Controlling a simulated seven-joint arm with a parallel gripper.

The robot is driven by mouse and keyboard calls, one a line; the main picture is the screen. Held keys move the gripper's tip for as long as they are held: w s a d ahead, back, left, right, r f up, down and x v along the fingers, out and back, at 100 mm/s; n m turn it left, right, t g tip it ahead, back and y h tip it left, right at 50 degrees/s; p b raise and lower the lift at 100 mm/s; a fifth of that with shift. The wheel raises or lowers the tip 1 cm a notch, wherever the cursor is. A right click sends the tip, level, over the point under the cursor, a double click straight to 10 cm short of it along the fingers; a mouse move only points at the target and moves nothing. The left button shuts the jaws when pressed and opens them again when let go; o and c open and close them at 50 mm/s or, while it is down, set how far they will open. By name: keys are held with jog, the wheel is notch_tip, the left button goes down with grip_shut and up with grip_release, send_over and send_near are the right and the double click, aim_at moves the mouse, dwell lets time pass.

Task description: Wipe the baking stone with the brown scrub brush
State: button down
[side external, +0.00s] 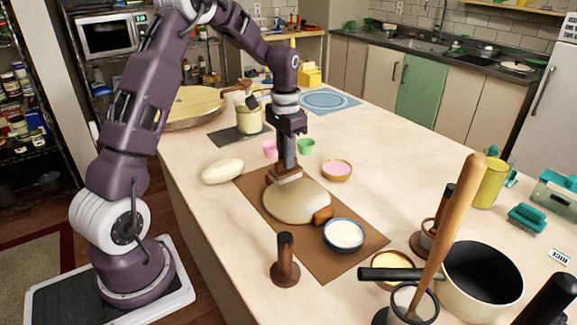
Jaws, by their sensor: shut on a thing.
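The baking stone looks to be the round beige slab (297,204) lying on a brown mat (262,190) near the middle of the counter. My gripper (289,160) points down over the stone's far edge. It is shut on the brown scrub brush (276,173), whose pale underside is at or just above the stone. I cannot tell for certain whether they touch. The gripper hides part of the brush.
A small brown piece (322,215) and a blue-rimmed bowl (344,234) sit at the stone's near right. A dark upright handle (285,258) stands in front.

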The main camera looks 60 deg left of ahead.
jog(key=shift+r, duration=2.75)
